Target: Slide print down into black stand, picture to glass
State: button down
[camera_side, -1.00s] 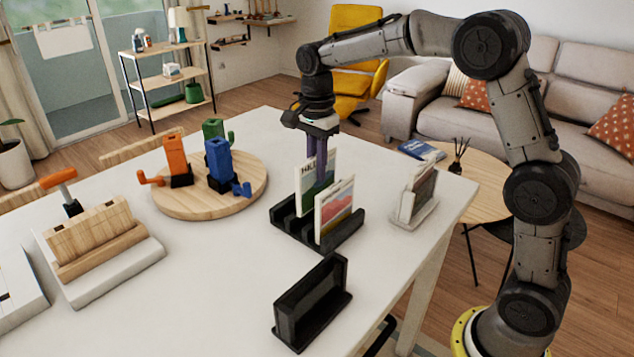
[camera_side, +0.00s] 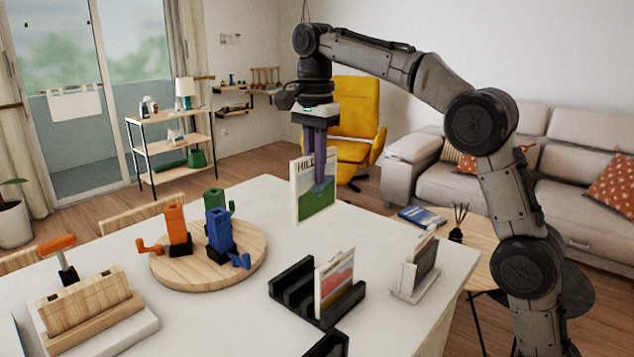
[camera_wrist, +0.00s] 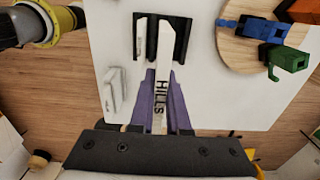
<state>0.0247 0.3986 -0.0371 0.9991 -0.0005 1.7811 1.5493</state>
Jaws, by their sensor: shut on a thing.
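My gripper (camera_side: 319,182) is shut on the HILLS print (camera_side: 303,207), a thin upright card with a green and blue picture. It hangs clear above the table, its picture face visible in the side view. In the wrist view the print (camera_wrist: 159,97) shows edge-on between the purple fingers, with its HILLS lettering.
A black slotted rack (camera_side: 292,288) holds a pink-and-red print (camera_side: 334,284) below my gripper. A white stand with a framed picture (camera_side: 420,262) is to its right. A round wooden board (camera_side: 170,270) with coloured clamp-like items is left.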

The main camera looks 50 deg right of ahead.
jog(key=s+a, duration=0.5)
jog(key=a, duration=0.4)
send_over(313, 346)
jog(key=s+a, duration=0.2)
notch_tip(313, 346, down, 4)
jog(key=shift+w+d+f, duration=0.1)
jog(key=shift+w+f, duration=0.1)
jog(key=shift+f, duration=0.4)
jog(key=shift+f, duration=0.1)
jog(key=shift+f, duration=2.8)
jog(key=shift+f, duration=4.1)
